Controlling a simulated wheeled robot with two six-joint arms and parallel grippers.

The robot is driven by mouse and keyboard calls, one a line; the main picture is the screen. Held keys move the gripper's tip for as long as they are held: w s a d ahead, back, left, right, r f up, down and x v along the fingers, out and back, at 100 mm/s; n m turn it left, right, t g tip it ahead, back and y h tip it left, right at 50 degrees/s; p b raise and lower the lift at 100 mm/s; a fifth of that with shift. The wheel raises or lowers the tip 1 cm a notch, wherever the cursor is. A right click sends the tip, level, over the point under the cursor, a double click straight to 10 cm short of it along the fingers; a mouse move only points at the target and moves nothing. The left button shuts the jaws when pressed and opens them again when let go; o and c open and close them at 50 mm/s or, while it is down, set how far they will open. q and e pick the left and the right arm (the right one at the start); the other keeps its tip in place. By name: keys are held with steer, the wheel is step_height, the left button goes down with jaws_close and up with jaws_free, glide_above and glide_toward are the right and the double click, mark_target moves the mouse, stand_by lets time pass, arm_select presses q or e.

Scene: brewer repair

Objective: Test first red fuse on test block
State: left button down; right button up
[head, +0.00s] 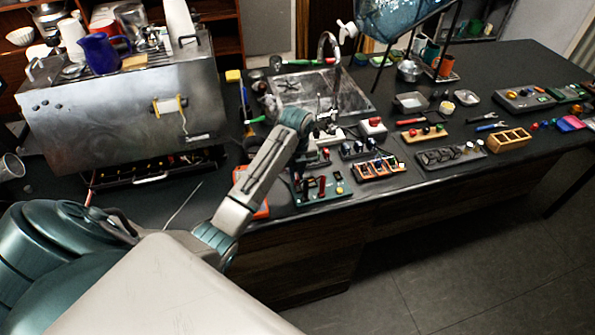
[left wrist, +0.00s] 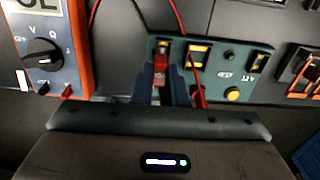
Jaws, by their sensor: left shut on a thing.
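The test block is a green board (head: 338,199) near the counter's front edge; it also shows in the left wrist view (left wrist: 233,62). My left gripper (left wrist: 163,88) is over its left part, shut on a red fuse (left wrist: 161,66). The fuse is at the block's left slot; I cannot tell whether it is fully seated. In the head view my left arm reaches over the counter and partly hides the block. A red probe (left wrist: 199,92) with a red lead stands at the block, right of the fuse. My right gripper is not in view.
An orange multimeter (left wrist: 77,40) lies left of the block, its display partly cut off. An orange fuse tray (head: 380,170) is right of the block. The steel brewer (head: 110,110) stands at the left. The sink (head: 345,90) is behind. Free floor lies in front.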

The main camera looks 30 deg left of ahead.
arm_select(q)
steer(key=shift+s+r, duration=0.1)
stand_by(0.5)
steer(key=shift+w+d, duration=0.15)
steer(key=shift+w, duration=0.05)
steer(key=shift+f, duration=0.75)
stand_by(1.4)
stand_by(1.5)
steer(key=c, duration=1.4)
jaws_free()
steer(key=shift+o, duration=0.2)
